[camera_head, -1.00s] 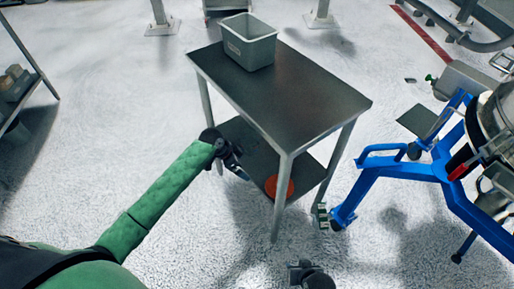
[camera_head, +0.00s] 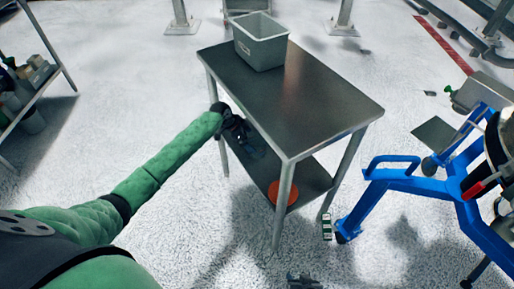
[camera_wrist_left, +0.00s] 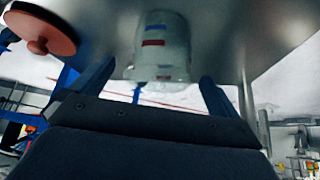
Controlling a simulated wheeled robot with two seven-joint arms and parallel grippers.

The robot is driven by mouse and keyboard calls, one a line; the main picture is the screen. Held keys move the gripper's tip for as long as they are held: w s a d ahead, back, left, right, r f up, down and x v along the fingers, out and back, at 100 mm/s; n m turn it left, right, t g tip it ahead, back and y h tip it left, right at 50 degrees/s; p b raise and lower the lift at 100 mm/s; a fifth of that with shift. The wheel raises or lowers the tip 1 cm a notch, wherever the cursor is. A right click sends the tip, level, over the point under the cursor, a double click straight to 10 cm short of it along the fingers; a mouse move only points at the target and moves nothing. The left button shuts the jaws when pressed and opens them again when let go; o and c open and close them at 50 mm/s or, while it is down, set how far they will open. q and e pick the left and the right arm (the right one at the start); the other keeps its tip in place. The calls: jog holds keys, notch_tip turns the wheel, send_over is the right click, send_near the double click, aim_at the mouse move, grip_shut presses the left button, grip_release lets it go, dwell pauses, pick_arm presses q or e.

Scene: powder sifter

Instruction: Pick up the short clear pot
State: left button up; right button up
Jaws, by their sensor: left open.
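The short clear pot (camera_wrist_left: 163,45) shows in the left wrist view as a whitish translucent vessel with blue and red marks. That view appears upside down, with the pot standing on the lower shelf (camera_wrist_left: 225,25). My left gripper (camera_wrist_left: 153,92) is open, its two dark fingers pointing toward the pot, one on each side in the picture. Whether they touch it I cannot tell. In the head view my left gripper (camera_head: 250,148) is at the table's left side, partly under the tabletop, and the pot cannot be made out. My right gripper (camera_head: 303,281) shows only partly at the bottom edge.
The metal table (camera_head: 300,105) carries a grey bin (camera_head: 262,50) on top. An orange round thing (camera_head: 283,193) lies on its lower shelf. Table legs stand close to my left arm. A blue frame (camera_head: 420,185) stands at the right, and a shelf rack (camera_head: 45,85) at the left.

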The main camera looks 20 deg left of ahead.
aim_at(254, 142)
pick_arm(q)
jog(key=shift+x, duration=1.95)
jog(key=shift+c, duration=0.2)
jog(key=c, duration=0.9)
jog(key=shift+r, duration=0.15)
